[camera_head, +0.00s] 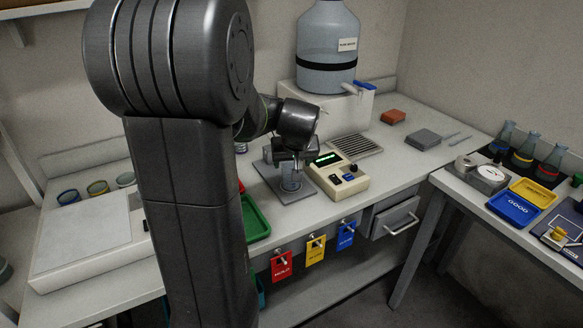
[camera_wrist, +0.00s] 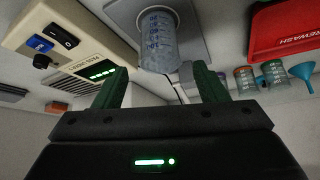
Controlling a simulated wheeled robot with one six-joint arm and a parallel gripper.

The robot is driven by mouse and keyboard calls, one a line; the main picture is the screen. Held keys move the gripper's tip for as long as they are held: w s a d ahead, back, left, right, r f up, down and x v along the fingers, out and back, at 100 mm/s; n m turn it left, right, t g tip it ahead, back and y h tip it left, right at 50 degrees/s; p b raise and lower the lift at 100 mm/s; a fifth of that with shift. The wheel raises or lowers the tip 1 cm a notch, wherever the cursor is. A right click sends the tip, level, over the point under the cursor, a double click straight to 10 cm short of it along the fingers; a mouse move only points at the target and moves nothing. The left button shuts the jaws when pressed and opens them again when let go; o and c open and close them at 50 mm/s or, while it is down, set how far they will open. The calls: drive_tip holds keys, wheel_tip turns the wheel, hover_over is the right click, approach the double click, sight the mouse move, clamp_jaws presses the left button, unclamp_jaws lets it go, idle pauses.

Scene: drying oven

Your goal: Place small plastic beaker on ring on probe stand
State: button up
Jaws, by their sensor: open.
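The small plastic beaker (camera_head: 291,179) is clear with blue markings and appears upright over the grey base plate of the probe stand (camera_head: 268,179). In the wrist view the beaker (camera_wrist: 158,42) is ahead of my gripper, in front of the grey plate (camera_wrist: 196,38). My gripper (camera_head: 290,160) is just above and behind the beaker in the head view. In the wrist view its green fingers (camera_wrist: 160,82) are spread apart with nothing held between them. The ring is not clearly visible, so I cannot tell whether the beaker rests on it.
A cream meter (camera_head: 340,177) stands close to the right of the stand. A green tray (camera_head: 256,218) is at the front left. A large water bottle (camera_head: 327,50) stands behind. Red, yellow and blue tags (camera_head: 316,249) hang at the bench front.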

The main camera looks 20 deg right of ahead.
drive_tip(key=v, duration=0.5)
